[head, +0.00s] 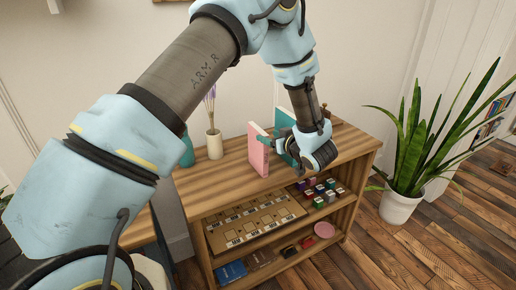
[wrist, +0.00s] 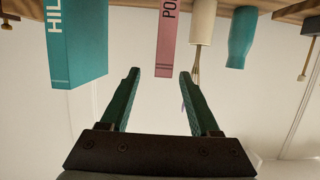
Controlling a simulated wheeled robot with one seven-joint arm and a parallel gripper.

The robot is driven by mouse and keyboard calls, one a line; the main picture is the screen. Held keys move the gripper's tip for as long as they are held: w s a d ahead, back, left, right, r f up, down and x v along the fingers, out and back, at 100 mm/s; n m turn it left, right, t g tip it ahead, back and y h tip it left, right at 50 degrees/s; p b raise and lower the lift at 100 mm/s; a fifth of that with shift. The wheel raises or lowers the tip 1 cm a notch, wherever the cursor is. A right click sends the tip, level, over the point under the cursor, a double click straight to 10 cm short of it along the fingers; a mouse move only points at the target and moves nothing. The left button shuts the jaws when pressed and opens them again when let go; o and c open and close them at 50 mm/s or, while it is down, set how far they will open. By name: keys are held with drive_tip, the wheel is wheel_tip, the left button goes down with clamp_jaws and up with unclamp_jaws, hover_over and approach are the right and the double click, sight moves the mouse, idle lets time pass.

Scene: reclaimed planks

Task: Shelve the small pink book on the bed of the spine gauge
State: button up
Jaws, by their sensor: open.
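The small pink book (head: 258,150) stands upright on the wooden cabinet's top in the head view. In the wrist view the scene appears upside down, and the pink book (wrist: 167,40) shows its lettered spine. My gripper (wrist: 160,74) is open. The book's top end appears between the fingertips in the wrist view, with clear gaps on both sides; I cannot tell how deep it is between them. My gripper (head: 274,142) partly hides the area right of the book in the head view. I cannot identify the spine gauge or its bed with certainty.
A larger teal book (wrist: 75,45) stands beside the pink one. A cream vase (head: 214,145) and a teal vase (head: 187,150) stand left. A board with pale marks (head: 255,220) and small coloured blocks (head: 318,202) fill the shelf below. A potted plant (head: 400,205) stands right.

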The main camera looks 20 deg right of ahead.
sight(258, 133)
drive_tip(key=x, duration=0.2)
drive_tip(key=shift+w+f+p, duration=0.1)
drive_tip(key=shift+w+p, duration=0.2)
drive_tip(key=shift+w, duration=0.05)
drive_tip(key=p+x, duration=0.3)
drive_tip(key=x, duration=0.2)
drive_tip(key=shift+a+f, duration=0.25)
clamp_jaws()
idle(0.9)
